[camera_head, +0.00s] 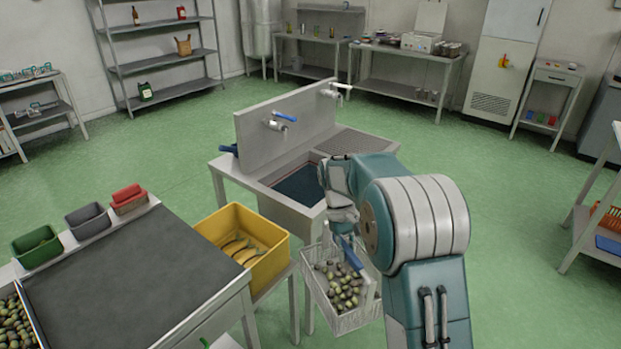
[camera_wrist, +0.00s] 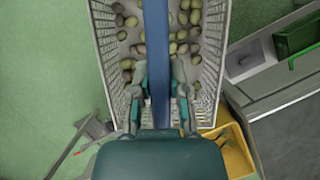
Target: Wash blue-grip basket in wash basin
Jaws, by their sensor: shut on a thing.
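The white mesh basket (camera_head: 357,319) with a blue grip (camera_head: 350,253) holds several green and dark olives (camera_head: 341,287). My gripper (camera_head: 345,228) is shut on the blue grip, and the basket hangs below it in front of the wash basin. In the wrist view my gripper (camera_wrist: 160,98) has a finger on each side of the blue grip (camera_wrist: 156,45), with the basket's mesh wall (camera_wrist: 108,62) beyond. The steel wash basin (camera_head: 301,186) stands behind, with dark blue inside it and a blue-handled tap (camera_head: 283,118) above. My arm hides part of its right side.
A yellow crate (camera_head: 272,262) with yellow things inside stands left of the basket. A dark-topped table (camera_head: 130,275) with green, grey and red bins is at the left. Shelves and benches line the back wall. Green floor is open behind the basin.

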